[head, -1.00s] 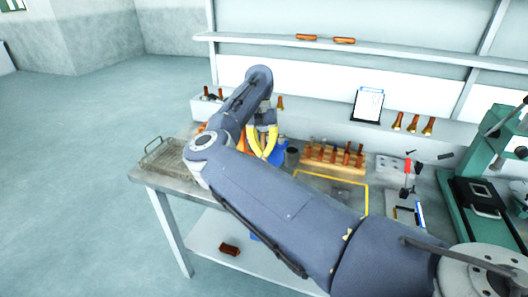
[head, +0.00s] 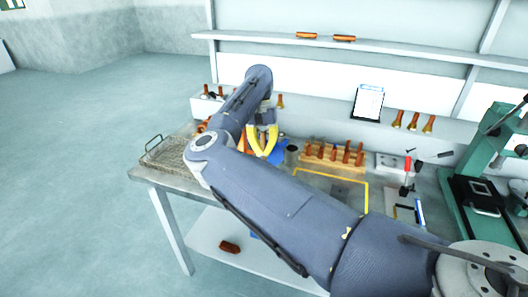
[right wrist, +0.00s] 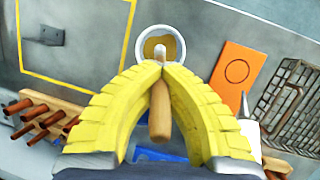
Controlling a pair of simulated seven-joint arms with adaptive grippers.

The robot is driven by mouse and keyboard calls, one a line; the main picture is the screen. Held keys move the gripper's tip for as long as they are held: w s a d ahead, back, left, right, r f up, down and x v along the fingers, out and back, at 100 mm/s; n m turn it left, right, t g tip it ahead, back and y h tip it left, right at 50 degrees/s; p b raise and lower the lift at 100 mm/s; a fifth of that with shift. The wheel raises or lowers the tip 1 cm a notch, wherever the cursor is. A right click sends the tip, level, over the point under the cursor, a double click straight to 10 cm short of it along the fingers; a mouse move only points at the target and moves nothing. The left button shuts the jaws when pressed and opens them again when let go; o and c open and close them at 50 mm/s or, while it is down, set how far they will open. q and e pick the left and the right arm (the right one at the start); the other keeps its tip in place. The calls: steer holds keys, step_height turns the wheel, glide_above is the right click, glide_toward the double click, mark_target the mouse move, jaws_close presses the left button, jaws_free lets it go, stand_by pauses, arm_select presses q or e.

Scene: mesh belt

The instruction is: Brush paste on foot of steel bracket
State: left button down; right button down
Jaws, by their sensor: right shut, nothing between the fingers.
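My right gripper (head: 262,154) has yellow ribbed fingers, with tips meeting in the right wrist view (right wrist: 160,64). It is shut and holds nothing. A wooden handle (right wrist: 160,112), which looks like the brush's, shows beyond the gap between the fingers; its far end is hidden behind the tips. A round white-rimmed cup with brown paste (right wrist: 157,44) lies just past the tips. The steel bracket (right wrist: 46,35) is a grey piece with a dark hole, inside the yellow outline on the bench; it is small in the head view (head: 343,190). My left gripper is not in view.
A wire mesh tray (head: 165,153) is at the bench's left end. An orange plate (right wrist: 238,72) lies right of the cup. A green press (head: 490,160) stands at right.

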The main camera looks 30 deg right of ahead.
steer(key=shift+r, duration=3.5)
